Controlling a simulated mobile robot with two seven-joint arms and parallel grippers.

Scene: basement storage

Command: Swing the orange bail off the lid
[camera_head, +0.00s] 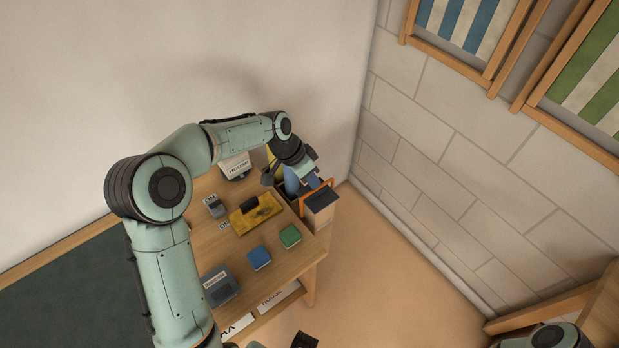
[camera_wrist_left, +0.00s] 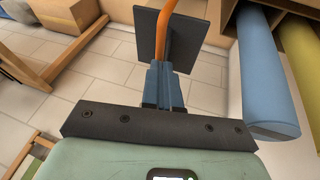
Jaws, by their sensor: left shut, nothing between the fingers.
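The orange bail (camera_head: 317,186) stands over the dark lid (camera_head: 321,198) of a tan box (camera_head: 320,214) at the table's far right corner. My left gripper (camera_head: 314,180) is beside the bail. In the left wrist view its blue fingers (camera_wrist_left: 165,85) are shut with nothing between them. The orange bail (camera_wrist_left: 166,32) rises just beyond the fingertips, in front of the dark lid (camera_wrist_left: 148,38); the fingers hide its lower part, and I cannot tell whether they touch it. A dark part at the bottom edge of the head view may be my right gripper; its fingers are not clear.
The wooden table (camera_head: 300,262) also holds a yellow tray (camera_head: 263,218), a green block (camera_head: 289,236), a blue block (camera_head: 259,258) and a grey-blue box (camera_head: 219,286). A blue cylinder (camera_wrist_left: 266,85) is close to the right of the fingers. The block wall (camera_head: 450,165) is beyond open floor.

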